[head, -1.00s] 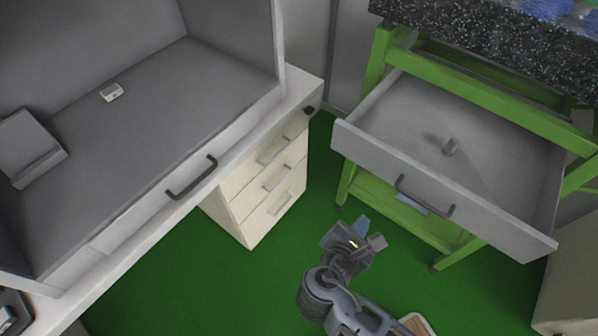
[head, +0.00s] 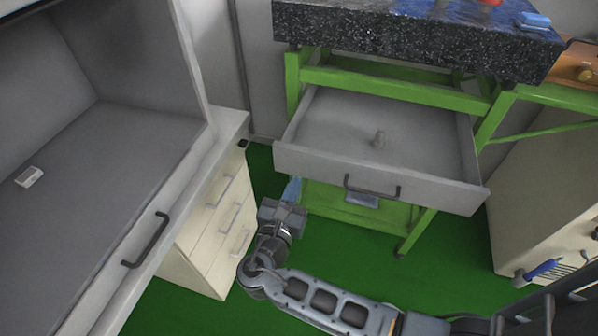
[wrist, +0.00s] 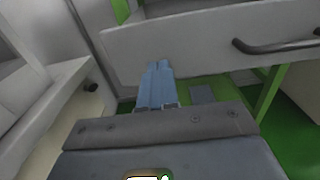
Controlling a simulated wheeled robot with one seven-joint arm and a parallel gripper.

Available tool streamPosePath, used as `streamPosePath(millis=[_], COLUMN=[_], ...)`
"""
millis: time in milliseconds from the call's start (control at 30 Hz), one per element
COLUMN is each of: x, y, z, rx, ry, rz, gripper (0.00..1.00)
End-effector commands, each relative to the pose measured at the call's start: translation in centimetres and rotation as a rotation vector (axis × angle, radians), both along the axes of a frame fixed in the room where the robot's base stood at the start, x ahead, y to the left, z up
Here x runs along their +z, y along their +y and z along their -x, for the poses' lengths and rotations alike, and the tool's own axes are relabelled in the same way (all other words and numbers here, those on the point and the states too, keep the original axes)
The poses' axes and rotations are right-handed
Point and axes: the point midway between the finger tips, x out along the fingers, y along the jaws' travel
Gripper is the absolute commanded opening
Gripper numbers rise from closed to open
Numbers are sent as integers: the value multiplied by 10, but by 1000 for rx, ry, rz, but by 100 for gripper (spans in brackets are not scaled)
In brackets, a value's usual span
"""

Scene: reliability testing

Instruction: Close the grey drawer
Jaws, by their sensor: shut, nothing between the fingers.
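The grey drawer (head: 330,163) is pulled out from the green frame under a dark speckled slab. My gripper (head: 292,188) is below and in front of the drawer's left front corner, with blue fingers together and empty. In the wrist view, the fingers (wrist: 158,82) point toward the left part of the drawer front (wrist: 185,45), and the handle (wrist: 275,46) is to their right. I cannot tell whether they touch the front.
A cream drawer cabinet (head: 213,240) and a grey-topped bench (head: 90,190) stand on the left. The speckled slab (head: 400,45) is above the drawer. A cream cabinet (head: 545,220) stands on the right. Green floor (head: 330,240) is open in front.

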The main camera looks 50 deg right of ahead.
Motion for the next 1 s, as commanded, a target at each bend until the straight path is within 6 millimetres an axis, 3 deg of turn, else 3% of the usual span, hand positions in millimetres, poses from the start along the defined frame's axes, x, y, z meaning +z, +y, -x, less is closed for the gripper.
streamPosePath(millis=[100,300,833,1000], x=[1,0,0,0], y=[-19,-36,-41,-55], z=[-6,-13,-15,-19], rx=[-2,0,0,-2], ry=[1,0,0,-1], rz=[0,-1,-1,0], gripper=[0,0,0,0])
